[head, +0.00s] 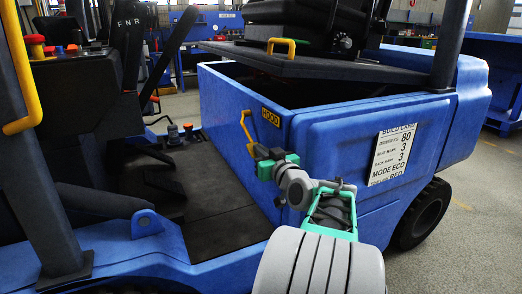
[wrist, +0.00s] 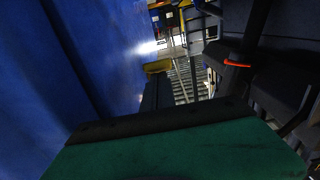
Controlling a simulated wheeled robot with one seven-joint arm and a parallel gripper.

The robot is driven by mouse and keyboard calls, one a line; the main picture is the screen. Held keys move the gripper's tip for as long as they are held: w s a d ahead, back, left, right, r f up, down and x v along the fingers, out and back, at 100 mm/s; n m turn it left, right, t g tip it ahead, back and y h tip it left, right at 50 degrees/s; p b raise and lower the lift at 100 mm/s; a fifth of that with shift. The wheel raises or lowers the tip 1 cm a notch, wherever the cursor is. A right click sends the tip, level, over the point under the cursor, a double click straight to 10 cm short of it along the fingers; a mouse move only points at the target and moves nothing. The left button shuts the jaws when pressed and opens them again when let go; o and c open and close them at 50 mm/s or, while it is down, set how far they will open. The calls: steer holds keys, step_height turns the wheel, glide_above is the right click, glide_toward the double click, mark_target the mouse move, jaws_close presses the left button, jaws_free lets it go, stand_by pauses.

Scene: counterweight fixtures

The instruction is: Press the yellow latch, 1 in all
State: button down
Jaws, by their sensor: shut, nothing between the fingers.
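The yellow latch (head: 245,128) is a thin bent lever on the blue side panel of the vehicle, left of a yellow HOOD label (head: 270,116). My gripper (head: 253,150) is shut and empty at the latch's lower end. Whether it touches the latch cannot be told. In the wrist view my gripper's dark fingers (wrist: 157,92) point ahead along the blue panel. A small yellow piece (wrist: 157,67) shows just past the fingertips; it may be the latch. The fingers hide what lies directly beneath them.
A dark hood lid (head: 320,63) with a yellow handle (head: 281,46) sits tilted above the blue body (head: 350,125), with a dark gap below it. A black floor plate (head: 215,215) lies left of my arm. Levers and a console (head: 75,80) stand further left.

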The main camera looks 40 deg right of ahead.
steer(key=r+p+v, duration=0.1)
steer(key=v, duration=1)
steer(key=shift+r, duration=0.3)
